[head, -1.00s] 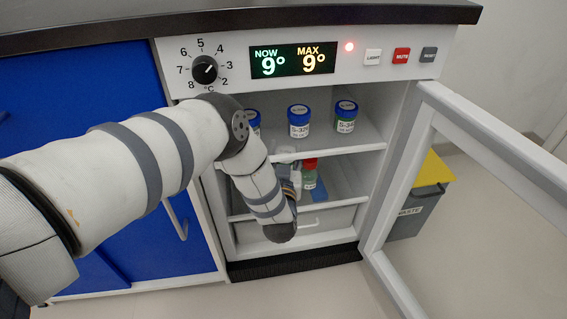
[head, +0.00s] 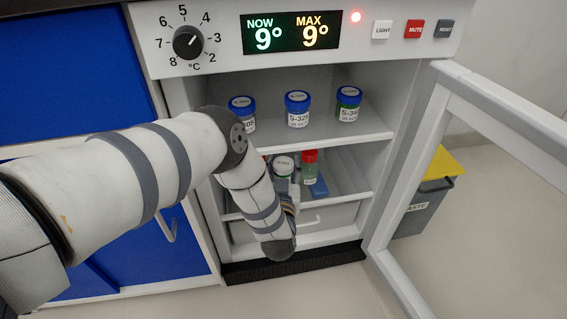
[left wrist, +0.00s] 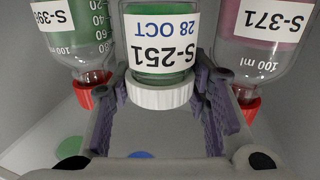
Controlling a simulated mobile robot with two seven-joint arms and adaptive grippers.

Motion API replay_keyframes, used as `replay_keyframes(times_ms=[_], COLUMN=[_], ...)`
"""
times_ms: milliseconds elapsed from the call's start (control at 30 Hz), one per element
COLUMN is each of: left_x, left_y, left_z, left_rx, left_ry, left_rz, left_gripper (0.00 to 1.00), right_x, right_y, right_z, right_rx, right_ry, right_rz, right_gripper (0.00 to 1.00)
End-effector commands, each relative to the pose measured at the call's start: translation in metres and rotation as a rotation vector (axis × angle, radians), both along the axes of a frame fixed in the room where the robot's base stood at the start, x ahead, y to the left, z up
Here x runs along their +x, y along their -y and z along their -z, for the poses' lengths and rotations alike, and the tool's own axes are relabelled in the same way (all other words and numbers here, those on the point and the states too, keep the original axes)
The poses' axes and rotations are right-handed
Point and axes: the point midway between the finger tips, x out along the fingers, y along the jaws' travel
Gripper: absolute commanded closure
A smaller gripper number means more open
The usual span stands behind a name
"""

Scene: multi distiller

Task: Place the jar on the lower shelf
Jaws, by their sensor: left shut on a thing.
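The jar (left wrist: 160,55) has green contents, a white lid and a label reading S-251, 28 OCT. My left gripper (left wrist: 165,92) is shut on it, with one purple-padded finger on each side near the lid. In the head view the jar's pale lid (head: 284,162) shows above the lower shelf (head: 345,192) of the open cabinet, beside a red-capped bottle (head: 309,166). My forearm hides most of the gripper and the jar's lower part. I cannot tell whether the jar touches the shelf. My right gripper is not in view.
In the left wrist view, red-capped bottles, one green (left wrist: 75,55) and one pink (left wrist: 262,45), flank the jar closely. Blue-lidded jars (head: 297,110) stand on the upper shelf. The open door (head: 420,150) is at right, with a waste bin (head: 425,205) beyond it.

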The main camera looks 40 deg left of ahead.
Motion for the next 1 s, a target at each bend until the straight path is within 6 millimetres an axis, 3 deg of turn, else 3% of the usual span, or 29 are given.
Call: replay_keyframes(times_ms=[67,100,167,467,567,1000], left_x=[-0.001,-0.001,-0.001,-0.001,0.000,-0.088], left_y=[0.000,0.000,-0.001,-0.001,-0.001,0.064], left_z=[0.002,0.002,0.002,0.001,-0.014,-0.012], left_rx=[-0.001,-0.002,-0.001,-0.002,-0.001,-0.002], left_ry=[-0.003,-0.004,-0.004,-0.004,0.000,-0.004], left_rz=[-0.001,-0.001,-0.001,-0.001,-0.002,0.001], left_gripper=[0.87,0.50,0.37,0.37,0.37,0.37], right_x=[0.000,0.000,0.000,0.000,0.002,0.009], right_y=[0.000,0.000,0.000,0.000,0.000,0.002], right_z=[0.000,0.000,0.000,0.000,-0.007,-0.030], right_rx=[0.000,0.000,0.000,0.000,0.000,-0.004], right_ry=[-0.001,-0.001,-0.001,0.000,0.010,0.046], right_rz=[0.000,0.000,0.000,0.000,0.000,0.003], right_gripper=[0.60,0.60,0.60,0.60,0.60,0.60])
